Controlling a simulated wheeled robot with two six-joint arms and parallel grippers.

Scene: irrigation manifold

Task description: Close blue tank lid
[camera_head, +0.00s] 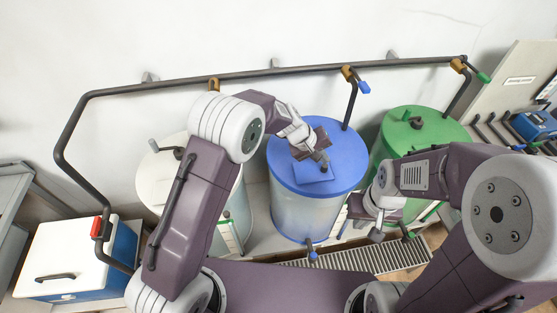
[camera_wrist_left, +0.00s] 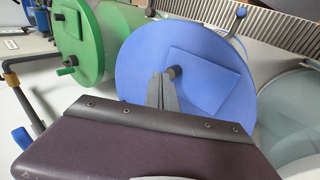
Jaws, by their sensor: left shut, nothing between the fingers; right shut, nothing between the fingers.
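The blue tank (camera_head: 308,212) stands in the middle of the head view, with a round blue top (camera_head: 347,165). A square blue lid (camera_head: 314,175) appears to lie flat on this top, partly hidden by my left gripper (camera_head: 322,161). In the left wrist view the square lid (camera_wrist_left: 208,82) shows a dark knob (camera_wrist_left: 174,72) at one edge. My left gripper (camera_wrist_left: 163,80) is shut and empty, its tips beside the knob; contact cannot be told. My right gripper (camera_head: 376,235) is shut and empty, low, right of the blue tank.
A white tank (camera_head: 160,175) stands left and a green tank (camera_head: 410,122) right of the blue one. A dark pipe (camera_head: 240,76) with coloured valves runs behind them. A floor grate (camera_head: 350,258) lies in front. A white-and-blue cooler box (camera_head: 75,255) is at lower left.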

